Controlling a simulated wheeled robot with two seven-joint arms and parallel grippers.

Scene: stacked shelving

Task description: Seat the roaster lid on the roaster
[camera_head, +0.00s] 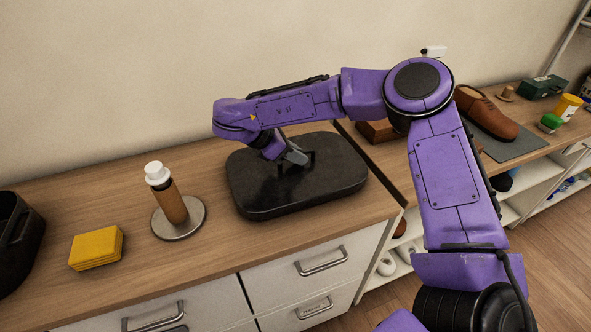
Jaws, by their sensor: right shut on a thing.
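The roaster lid (330,172) is a black, rounded-rectangular, shallow piece on the wooden counter, right of the middle of the run. My right gripper (296,156) reaches down over its top and is shut on the lid's handle, which the fingers partly hide. I cannot tell whether the lid touches the counter or hangs just above it. A dark, deep, open-topped vessel (15,245), probably the roaster, stands at the left edge and is cut off by the frame. My left gripper is not in view.
Between lid and vessel stand a brown bottle with a white cap (168,195) on a round metal plate (190,224) and a stack of yellow sponges (97,248). A brown shoe (487,113) lies on a grey mat at right. Drawers (290,280) are below.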

